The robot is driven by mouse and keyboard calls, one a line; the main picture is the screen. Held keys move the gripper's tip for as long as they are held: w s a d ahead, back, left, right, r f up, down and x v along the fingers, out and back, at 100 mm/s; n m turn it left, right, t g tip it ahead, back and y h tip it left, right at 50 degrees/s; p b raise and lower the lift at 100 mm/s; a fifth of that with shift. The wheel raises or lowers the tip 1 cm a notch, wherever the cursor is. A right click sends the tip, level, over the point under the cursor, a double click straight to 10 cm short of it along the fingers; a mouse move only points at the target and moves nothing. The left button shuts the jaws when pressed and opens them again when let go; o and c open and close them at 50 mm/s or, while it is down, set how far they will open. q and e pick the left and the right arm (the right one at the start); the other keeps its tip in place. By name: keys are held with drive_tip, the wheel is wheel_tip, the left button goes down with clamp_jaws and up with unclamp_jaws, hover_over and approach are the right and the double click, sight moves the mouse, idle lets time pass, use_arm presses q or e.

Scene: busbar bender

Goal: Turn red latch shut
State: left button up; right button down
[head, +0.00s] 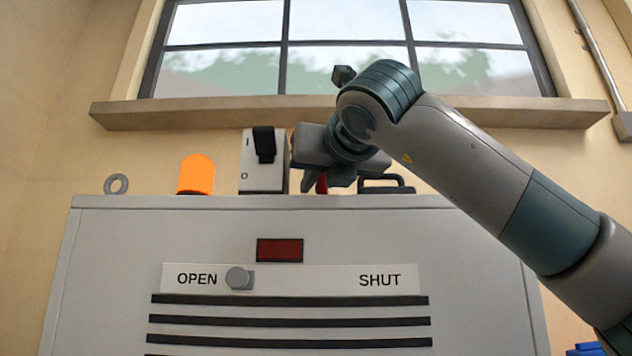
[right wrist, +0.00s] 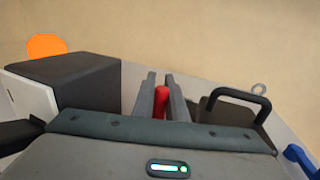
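The red latch (head: 322,184) stands at the top of the grey cabinet (head: 130,240), mostly hidden behind my right gripper in the head view. In the right wrist view, the red latch (right wrist: 162,100) is upright between the two grey fingers of my right gripper (right wrist: 162,92) and fills the gap between them. My right gripper (head: 315,182) appears shut on it. A round grey knob (head: 239,278) on the cabinet's front label strip sits beside the word OPEN, far from SHUT. My left gripper is out of view.
On the cabinet top are an orange lamp (head: 196,174), a switch box (head: 262,160) left of my gripper, a black handle (head: 386,185) close on its right, and a ring (head: 116,184). A window sill (head: 200,112) runs above. A blue object (head: 586,349) shows at lower right.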

drive_tip(key=shift+d+f+n+y, duration=0.1)
drive_tip(key=shift+n+y, duration=0.2)
drive_tip(key=shift+y, duration=0.2)
drive_tip(key=n+g+y+b, duration=0.1)
drive_tip(key=n+g+y, duration=0.1)
drive_tip(key=y, duration=0.1)
drive_tip(key=c, duration=1.9)
unclamp_jaws()
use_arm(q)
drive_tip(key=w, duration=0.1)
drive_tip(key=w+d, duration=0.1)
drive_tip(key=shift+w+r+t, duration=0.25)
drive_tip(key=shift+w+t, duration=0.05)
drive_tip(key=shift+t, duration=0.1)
use_arm(e)
drive_tip(key=shift+o, duration=0.7)
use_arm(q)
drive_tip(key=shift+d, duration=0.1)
use_arm(e)
drive_tip(key=shift+s+d, duration=0.1)
